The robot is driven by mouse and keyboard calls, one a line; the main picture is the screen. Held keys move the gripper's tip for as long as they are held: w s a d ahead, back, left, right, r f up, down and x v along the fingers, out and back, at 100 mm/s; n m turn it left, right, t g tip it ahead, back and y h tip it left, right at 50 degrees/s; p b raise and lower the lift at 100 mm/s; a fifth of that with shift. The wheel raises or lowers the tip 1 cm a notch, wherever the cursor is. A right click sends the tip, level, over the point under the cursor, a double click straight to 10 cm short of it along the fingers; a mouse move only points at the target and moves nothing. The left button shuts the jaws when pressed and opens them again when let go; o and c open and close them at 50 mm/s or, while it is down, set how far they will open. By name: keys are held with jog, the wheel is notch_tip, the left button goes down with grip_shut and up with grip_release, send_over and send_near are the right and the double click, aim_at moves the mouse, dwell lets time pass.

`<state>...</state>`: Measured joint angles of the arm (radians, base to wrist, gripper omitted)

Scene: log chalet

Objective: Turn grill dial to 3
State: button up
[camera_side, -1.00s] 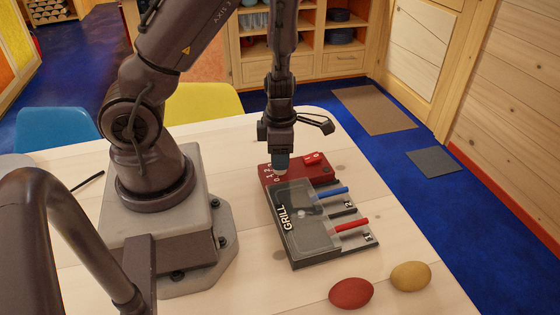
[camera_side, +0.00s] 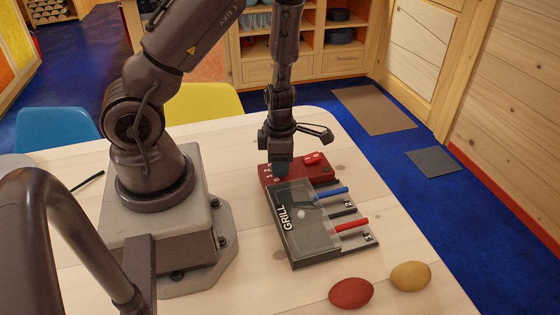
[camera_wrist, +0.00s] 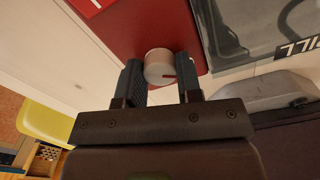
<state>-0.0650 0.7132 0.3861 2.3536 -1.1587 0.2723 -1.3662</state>
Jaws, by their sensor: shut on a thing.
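The grill (camera_side: 312,255) lies on the table, with a dark body, a clear lid marked GRILL and a red panel (camera_side: 262,172) at its far end. The dial (camera_wrist: 159,66) is a small pale round knob with a dark red mark on its face, on the red panel in the wrist view. My gripper (camera_side: 281,172) points down over the panel; in the wrist view its two fingers (camera_wrist: 160,75) are on either side of the dial, shut on it. In the side view the fingers hide the dial, and only some of the white numbers beside it show.
A red switch (camera_side: 314,158) is on the panel's far right. Blue and red handles (camera_side: 352,224) stick out to the grill's right. A red egg-shaped thing (camera_side: 351,293) and a yellow one (camera_side: 411,276) lie at the table's front. The right table edge is near.

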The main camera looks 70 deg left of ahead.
jog(key=shift+m, duration=0.3)
jog(key=m, duration=0.6)
jog(key=shift+m, duration=0.3)
jog(key=m, duration=1.1)
jog(key=shift+m, duration=0.4)
jog(key=m, duration=0.4)
jog(key=shift+a+m, duration=0.1)
jog(key=shift+m, duration=0.3)
jog(key=o, duration=0.7)
jog(key=shift+c, duration=0.2)
